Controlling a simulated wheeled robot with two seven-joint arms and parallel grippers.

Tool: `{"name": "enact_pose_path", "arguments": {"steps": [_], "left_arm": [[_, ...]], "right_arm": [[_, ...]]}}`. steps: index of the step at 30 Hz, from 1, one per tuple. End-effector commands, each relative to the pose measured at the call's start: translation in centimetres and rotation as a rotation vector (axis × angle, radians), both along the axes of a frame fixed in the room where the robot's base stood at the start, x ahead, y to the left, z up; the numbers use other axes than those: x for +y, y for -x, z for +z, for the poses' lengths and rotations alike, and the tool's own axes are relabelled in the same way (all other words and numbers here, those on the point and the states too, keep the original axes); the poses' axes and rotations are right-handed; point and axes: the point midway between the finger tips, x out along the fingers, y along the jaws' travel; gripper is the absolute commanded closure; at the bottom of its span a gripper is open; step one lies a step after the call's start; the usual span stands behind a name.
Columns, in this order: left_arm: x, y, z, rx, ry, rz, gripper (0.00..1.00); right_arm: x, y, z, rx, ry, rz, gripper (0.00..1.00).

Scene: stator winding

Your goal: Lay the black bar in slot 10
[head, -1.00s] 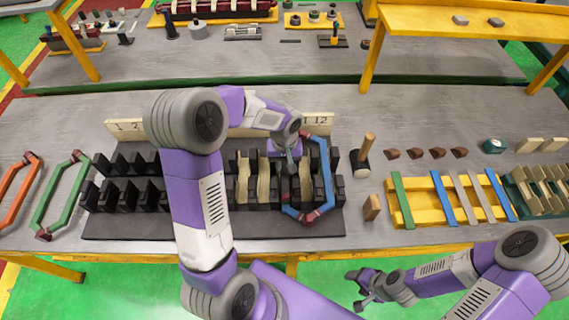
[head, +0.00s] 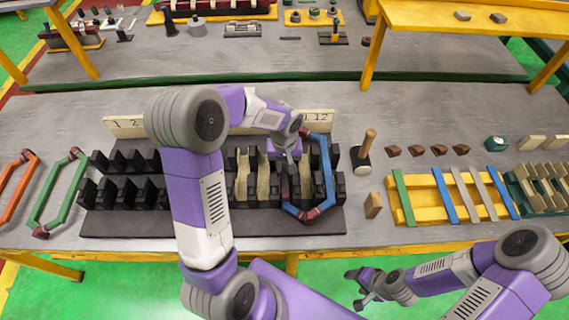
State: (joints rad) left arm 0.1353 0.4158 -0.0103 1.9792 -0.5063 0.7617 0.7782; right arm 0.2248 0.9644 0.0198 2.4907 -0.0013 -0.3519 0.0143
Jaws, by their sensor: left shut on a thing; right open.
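The slotted stator block (head: 110,222) stands on the table, with rows of black teeth and a number board (head: 122,124) behind it. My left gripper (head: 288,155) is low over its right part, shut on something. The black bar cannot be made out against the dark teeth at the fingers. Beige liners (head: 242,178) sit in some slots near the gripper. A blue coil (head: 327,165) lies at the right end of the block. The exact slot under the gripper cannot be read, as my arm covers much of the board. My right gripper (head: 362,288) is open and empty in front of the table.
A green coil (head: 54,200) and an orange coil (head: 14,188) lie at the left. A mallet (head: 366,150), a wooden block (head: 373,205), brown wedges (head: 415,151) and a yellow rack (head: 428,205) with coloured strips are at the right.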

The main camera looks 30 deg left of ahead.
Motion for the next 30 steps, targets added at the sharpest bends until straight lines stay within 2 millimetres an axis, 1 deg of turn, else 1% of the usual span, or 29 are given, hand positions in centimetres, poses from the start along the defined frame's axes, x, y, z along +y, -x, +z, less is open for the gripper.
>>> {"name": "enact_pose_path", "arguments": {"steps": [21, 30], "left_arm": [[-0.02, -0.03, -0.85, -0.001, -0.001, 0.0, 1.0], [-0.01, -0.03, -0.87, -0.001, 0.0, 0.0, 1.0]], "right_arm": [[0.0, 0.0, -0.86, 0.0, 0.0, 0.0, 0.39], [0.0, 0.01, -0.88, 0.0, 0.0, 0.0, 0.39]]}}
